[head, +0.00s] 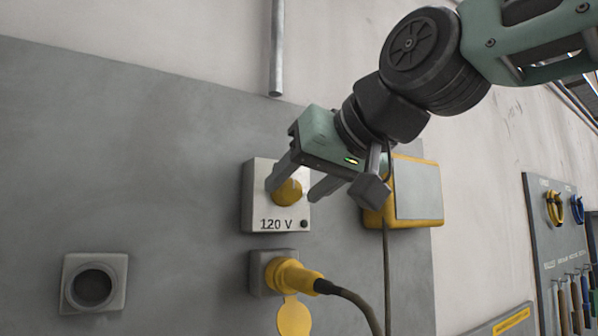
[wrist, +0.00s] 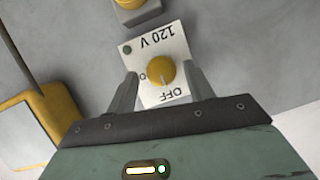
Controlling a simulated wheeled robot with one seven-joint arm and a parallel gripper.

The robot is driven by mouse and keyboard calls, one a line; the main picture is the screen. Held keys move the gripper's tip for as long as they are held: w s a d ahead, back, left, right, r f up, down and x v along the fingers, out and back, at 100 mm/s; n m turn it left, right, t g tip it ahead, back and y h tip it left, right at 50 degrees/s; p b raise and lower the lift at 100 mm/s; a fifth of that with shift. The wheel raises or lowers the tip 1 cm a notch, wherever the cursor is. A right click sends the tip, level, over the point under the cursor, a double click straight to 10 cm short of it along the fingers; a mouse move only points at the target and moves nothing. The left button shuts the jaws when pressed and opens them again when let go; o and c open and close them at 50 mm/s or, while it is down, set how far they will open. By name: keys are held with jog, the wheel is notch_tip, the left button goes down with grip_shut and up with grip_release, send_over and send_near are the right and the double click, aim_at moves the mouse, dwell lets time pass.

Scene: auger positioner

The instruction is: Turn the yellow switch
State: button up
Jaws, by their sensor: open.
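The yellow switch (head: 287,191) is a round knob on a white box (head: 261,222) marked "120 V", fixed to a grey wall panel. In the wrist view the yellow switch (wrist: 161,71) shows a raised grip bar, and the white plate (wrist: 172,45) also reads "OFF". My gripper (head: 293,194) is open in front of the box. In the wrist view my gripper (wrist: 162,84) has one finger on each side of the knob, with visible gaps between the fingers and the knob. In the head view one finger partly covers the knob.
A yellow plug (head: 293,275) with a dark cable sits in a socket just below the box. A yellow-framed grey box (head: 416,190) is on the right, behind my gripper. A round empty socket (head: 94,284) is at lower left. A pipe (head: 277,50) hangs above.

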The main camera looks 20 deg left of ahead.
jog(key=shift+w+a+f, duration=0.15)
jog(key=shift+a, duration=0.05)
jog(key=c, duration=1)
jog(key=shift+o, duration=0.2)
